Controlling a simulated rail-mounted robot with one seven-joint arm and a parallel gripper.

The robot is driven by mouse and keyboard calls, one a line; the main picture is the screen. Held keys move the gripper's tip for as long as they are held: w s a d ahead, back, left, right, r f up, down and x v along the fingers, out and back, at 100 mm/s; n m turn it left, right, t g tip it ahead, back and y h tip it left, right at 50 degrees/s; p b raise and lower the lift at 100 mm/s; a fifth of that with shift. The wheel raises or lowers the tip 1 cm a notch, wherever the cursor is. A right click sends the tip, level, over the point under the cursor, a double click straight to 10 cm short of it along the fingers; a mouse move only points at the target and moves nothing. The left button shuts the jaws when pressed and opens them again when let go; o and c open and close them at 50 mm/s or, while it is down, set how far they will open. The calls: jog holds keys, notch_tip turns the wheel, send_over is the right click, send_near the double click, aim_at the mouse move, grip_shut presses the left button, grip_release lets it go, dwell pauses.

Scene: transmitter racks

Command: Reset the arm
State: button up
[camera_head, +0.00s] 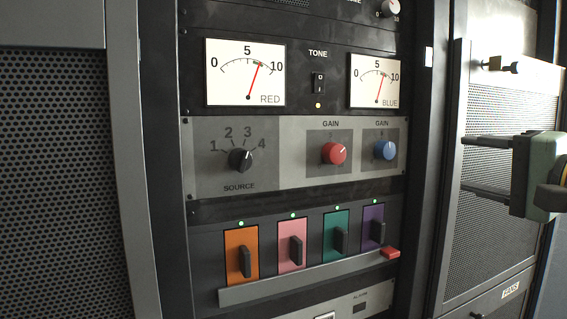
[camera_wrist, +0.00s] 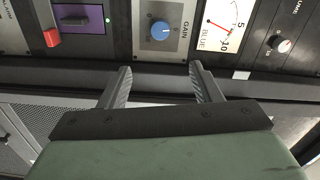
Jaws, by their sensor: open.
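My gripper (camera_head: 487,166) is at the right edge of the head view, in front of the right-hand rack door. Its two dark fingers point left and are apart, with nothing between them. In the wrist view my gripper (camera_wrist: 160,85) also shows open and empty. Beyond its fingers are the blue gain knob (camera_wrist: 162,31) and the rack's dark side frame. The fingers appear clear of the panel.
The rack holds a RED meter (camera_head: 245,73), a BLUE meter (camera_head: 376,81), a source knob (camera_head: 241,159) and a red gain knob (camera_head: 333,154). Below are several coloured switches with lit green lamps and a red tab (camera_head: 390,253). A door latch (camera_head: 500,65) sticks out above my gripper.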

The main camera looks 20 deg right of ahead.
jog(key=w+a+f+n+g+y+p, duration=0.25)
jog(key=w+a+f+g+p, duration=0.3)
jog(key=a, duration=0.35)
jog(key=w+a+f+n+g+y+p, duration=0.2)
jog(key=w+a+f+n+g+p, duration=0.15)
jog(key=a+f+p, duration=0.45)
jog(key=s+a+f+n+g+h+p, duration=0.5)
jog(key=s+a+f+n+g+p, duration=0.3)
jog(key=a, duration=0.5)
jog(key=s+f+n, duration=0.1)
jog(key=s+f, duration=0.1)
jog(key=s, duration=0.1)
jog(key=shift+s+a+f+n+g, duration=0.3)
jog(key=shift+s+a+f+n, duration=0.1)
jog(key=shift+h, duration=0.25)
